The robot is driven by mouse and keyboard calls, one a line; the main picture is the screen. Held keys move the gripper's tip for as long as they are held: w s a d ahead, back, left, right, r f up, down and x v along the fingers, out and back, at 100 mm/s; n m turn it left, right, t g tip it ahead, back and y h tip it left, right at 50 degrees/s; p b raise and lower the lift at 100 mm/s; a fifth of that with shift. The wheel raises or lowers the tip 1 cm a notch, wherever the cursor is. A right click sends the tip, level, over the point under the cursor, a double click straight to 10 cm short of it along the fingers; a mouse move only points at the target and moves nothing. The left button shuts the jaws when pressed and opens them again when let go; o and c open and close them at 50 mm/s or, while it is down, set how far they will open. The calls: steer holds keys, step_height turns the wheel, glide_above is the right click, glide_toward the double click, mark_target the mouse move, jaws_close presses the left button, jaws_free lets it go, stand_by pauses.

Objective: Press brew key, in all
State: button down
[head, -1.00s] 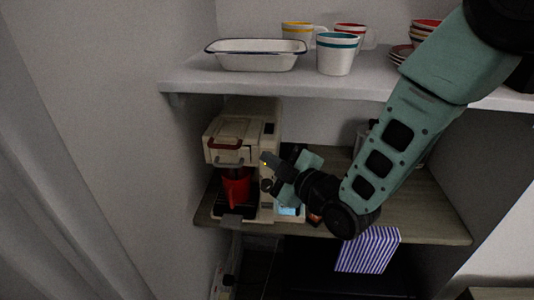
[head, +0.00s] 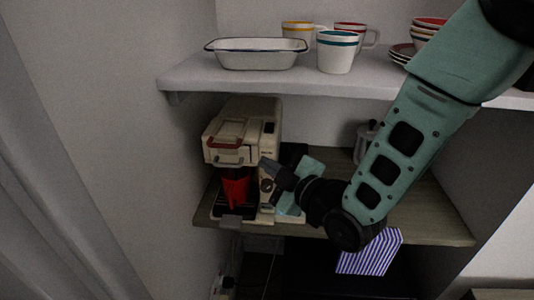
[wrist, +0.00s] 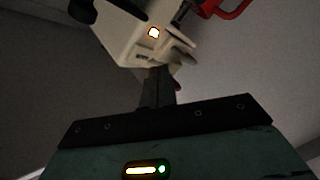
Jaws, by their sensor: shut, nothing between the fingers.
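A cream coffee machine (head: 240,130) stands on the wooden shelf, with a red lever on top and a red cup (head: 236,188) under its front. My gripper (head: 266,168) is shut and empty, with its tips in front of the machine's right front side. In the wrist view the shut fingers (wrist: 159,88) point at the machine (wrist: 122,35). A small lit square key (wrist: 154,33) shows on the machine, beyond the fingertips. Whether the tips touch the machine, I cannot tell. In the head view I cannot make out the lit key.
A metal pot (head: 364,142) stands behind my arm on the wooden shelf (head: 440,215). A striped cloth (head: 370,255) hangs at the shelf's front edge.

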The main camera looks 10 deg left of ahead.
steer(key=s+b, duration=0.1)
steer(key=s, duration=0.3)
steer(key=shift+s+d, duration=0.15)
steer(key=shift+s, duration=0.05)
stand_by(0.6)
steer(key=s+d+m+g+h, duration=1.1)
steer(key=s+d, duration=0.8)
steer(key=d, duration=0.2)
steer(key=shift+s+d+m+h, duration=0.15)
steer(key=shift+d+m+h, duration=0.15)
steer(key=shift+m+h, duration=0.3)
